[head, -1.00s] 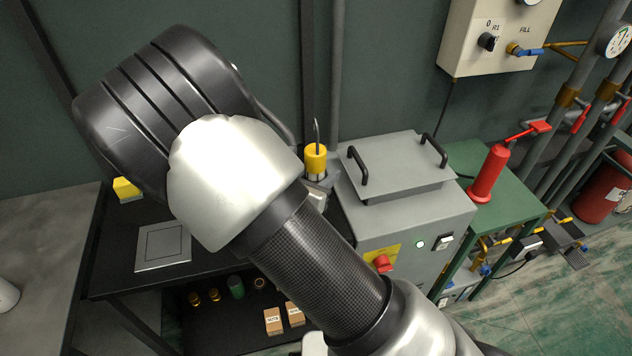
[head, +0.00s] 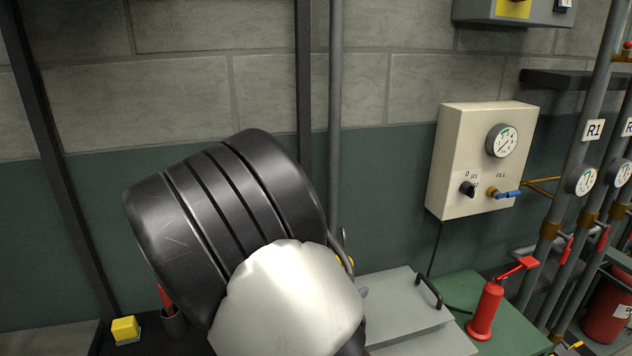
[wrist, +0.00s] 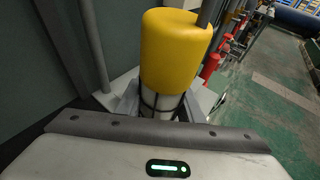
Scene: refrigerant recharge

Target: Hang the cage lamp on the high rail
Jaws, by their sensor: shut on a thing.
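The cage lamp has a yellow cap and a pale caged body. In the wrist view the cage lamp (wrist: 176,48) stands upright between the fingers of my gripper (wrist: 160,106), which is shut on its body just below the cap. Part of its grey hook rises out of the top of the frame. In the head view my arm hides my gripper and most of the lamp. Only the hook (head: 343,238) and a sliver of yellow show at the arm's right edge. I cannot pick out the high rail in either view.
A grey cabinet lid with handles (head: 405,305) lies right of my arm. A red pump (head: 486,310) stands on a green bench (head: 522,325). A cream gauge box (head: 480,160) and vertical pipes (head: 335,110) are on the wall. A yellow block (head: 124,329) is at lower left.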

